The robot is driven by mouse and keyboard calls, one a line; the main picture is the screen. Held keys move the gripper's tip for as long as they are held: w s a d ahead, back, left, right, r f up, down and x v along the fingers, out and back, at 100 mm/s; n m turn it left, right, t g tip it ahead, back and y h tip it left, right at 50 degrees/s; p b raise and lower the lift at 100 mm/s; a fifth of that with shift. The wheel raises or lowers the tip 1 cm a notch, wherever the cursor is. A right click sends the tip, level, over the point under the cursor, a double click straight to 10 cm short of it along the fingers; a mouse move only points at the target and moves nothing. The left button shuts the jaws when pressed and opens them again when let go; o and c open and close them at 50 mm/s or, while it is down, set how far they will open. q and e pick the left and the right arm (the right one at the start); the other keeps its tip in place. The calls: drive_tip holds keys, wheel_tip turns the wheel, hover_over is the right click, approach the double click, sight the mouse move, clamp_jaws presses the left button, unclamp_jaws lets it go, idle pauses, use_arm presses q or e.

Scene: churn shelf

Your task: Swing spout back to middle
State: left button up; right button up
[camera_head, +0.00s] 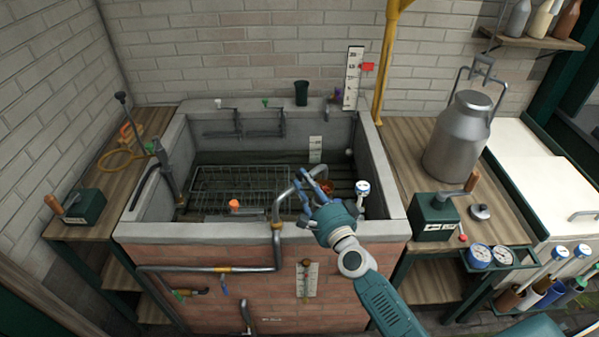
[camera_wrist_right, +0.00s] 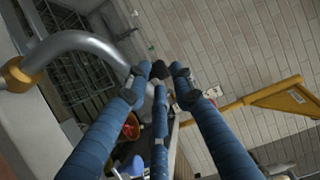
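The spout (camera_head: 279,207) is a bent silver pipe on the front rim of the stone trough (camera_head: 200,232). It rises from a brass collar (camera_head: 277,226) and arches up and right toward my right gripper (camera_head: 312,180). The right gripper's blue fingers are spread apart. In the right wrist view, the spout (camera_wrist_right: 85,42) comes from the brass collar (camera_wrist_right: 17,75) at the left and curves down behind the left finger of the right gripper (camera_wrist_right: 158,72). I cannot tell whether they touch. My left gripper is not in view.
A wire rack (camera_head: 240,184) with an orange knob lies in the trough. A white-topped gauge (camera_head: 362,188) stands inside at the right. A metal churn (camera_head: 460,135) and a green box with a lever (camera_head: 434,217) sit on the right bench. A yellow pipe (camera_head: 384,70) runs up the wall.

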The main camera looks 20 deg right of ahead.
use_arm(q)
drive_tip(key=shift+w+a, duration=0.1)
drive_tip(key=shift+a, duration=0.3)
use_arm(e)
drive_tip(key=shift+w+a, duration=0.15)
drive_tip(key=shift+w, duration=0.8)
drive_tip(key=shift+w+a, duration=0.1)
drive_tip(key=shift+w, duration=0.85)
use_arm(q)
drive_tip(key=shift+w, duration=0.1)
use_arm(e)
clamp_jaws()
